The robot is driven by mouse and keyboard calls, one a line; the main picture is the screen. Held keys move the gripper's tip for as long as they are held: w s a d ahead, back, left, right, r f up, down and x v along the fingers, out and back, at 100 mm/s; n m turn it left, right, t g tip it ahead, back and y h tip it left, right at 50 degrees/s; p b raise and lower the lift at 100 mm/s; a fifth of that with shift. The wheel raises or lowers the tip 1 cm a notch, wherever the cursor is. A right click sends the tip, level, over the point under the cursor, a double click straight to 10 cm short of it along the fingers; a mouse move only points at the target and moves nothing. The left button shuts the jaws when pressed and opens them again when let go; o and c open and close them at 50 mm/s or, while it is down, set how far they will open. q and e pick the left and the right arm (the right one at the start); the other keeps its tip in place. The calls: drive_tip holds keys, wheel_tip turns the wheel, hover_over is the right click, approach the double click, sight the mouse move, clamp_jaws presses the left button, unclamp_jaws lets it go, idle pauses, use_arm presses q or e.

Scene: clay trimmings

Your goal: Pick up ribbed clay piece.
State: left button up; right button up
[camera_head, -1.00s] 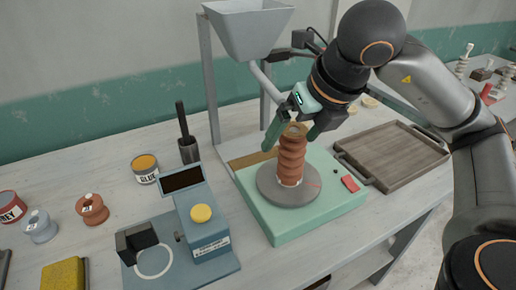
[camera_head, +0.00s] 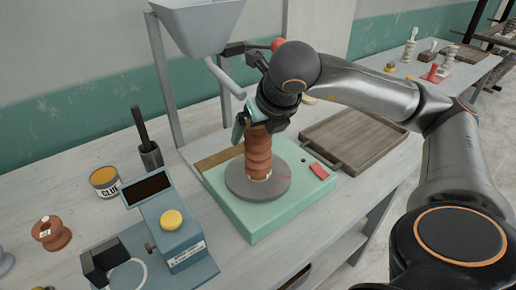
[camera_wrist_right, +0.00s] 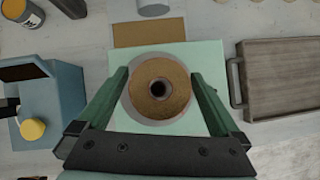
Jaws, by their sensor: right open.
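The ribbed clay piece (camera_head: 258,155) is a reddish-brown ridged column standing upright on a round grey disc (camera_head: 240,185). The disc sits on a pale green base (camera_head: 256,225). My right gripper (camera_head: 252,125) is over the top of the piece from above. In the right wrist view the round top of the piece (camera_wrist_right: 160,88), with a dark hole in its middle, lies between the two green fingers of my open right gripper (camera_wrist_right: 161,90). A gap shows on each side. The fingers partly cover the piece's top in the head view. My left gripper is not in view.
A wooden tray (camera_head: 383,146) with handles is right of the base. A blue device (camera_head: 170,235) with a yellow button and a glue can (camera_head: 104,182) are to the left. A grey hopper (camera_head: 200,28) on posts stands behind.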

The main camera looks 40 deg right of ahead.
drive_tip(key=shift+x, duration=1.15)
clamp_jaws()
drive_tip(key=shift+r, duration=0.1)
